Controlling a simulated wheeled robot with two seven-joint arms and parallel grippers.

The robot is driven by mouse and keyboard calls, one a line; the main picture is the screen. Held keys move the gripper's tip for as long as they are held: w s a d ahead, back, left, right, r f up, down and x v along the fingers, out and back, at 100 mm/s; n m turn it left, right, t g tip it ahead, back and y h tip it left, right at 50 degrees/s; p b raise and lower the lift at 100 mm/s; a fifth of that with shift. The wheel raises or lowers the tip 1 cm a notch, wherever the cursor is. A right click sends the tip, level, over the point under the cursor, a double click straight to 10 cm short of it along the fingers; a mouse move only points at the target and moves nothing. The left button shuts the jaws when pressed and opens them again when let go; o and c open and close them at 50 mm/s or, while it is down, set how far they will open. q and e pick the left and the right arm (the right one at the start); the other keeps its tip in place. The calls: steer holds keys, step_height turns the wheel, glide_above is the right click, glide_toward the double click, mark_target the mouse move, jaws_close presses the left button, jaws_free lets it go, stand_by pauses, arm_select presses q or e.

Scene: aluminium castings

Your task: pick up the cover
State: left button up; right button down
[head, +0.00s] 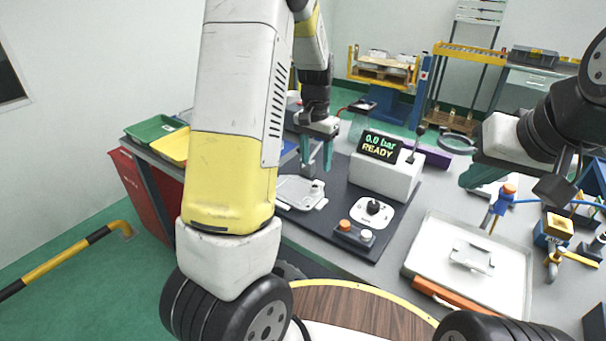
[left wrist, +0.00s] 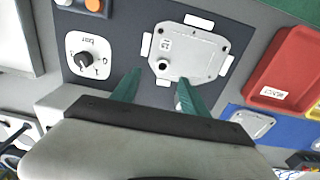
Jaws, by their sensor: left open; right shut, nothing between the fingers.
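A flat grey aluminium casting, which looks like the cover (head: 299,194), lies on the dark mat. In the left wrist view the cover (left wrist: 200,52) shows a round black-centred port and a small label, with white blocks around its edges. My left gripper (head: 317,160) is open and empty above the cover's far side. In the left wrist view its green fingers (left wrist: 159,78) point toward the cover's near edge, with the port between their lines; the exact gap cannot be told. My right gripper (head: 468,180) is shut and empty, over the table on the right.
A box with a READY display (head: 385,172), a knob unit (head: 371,211) and a button box (head: 353,235) stand right of the cover. A white tray (head: 422,262) holds a small casting (head: 472,258). A red bin (left wrist: 287,68) and blue tray (left wrist: 290,132) lie beside the mat.

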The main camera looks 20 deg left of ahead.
mark_target(314, 183)
arm_select(q)
steer(key=f, duration=0.9)
steer(key=shift+w+a, duration=0.25)
jaws_close()
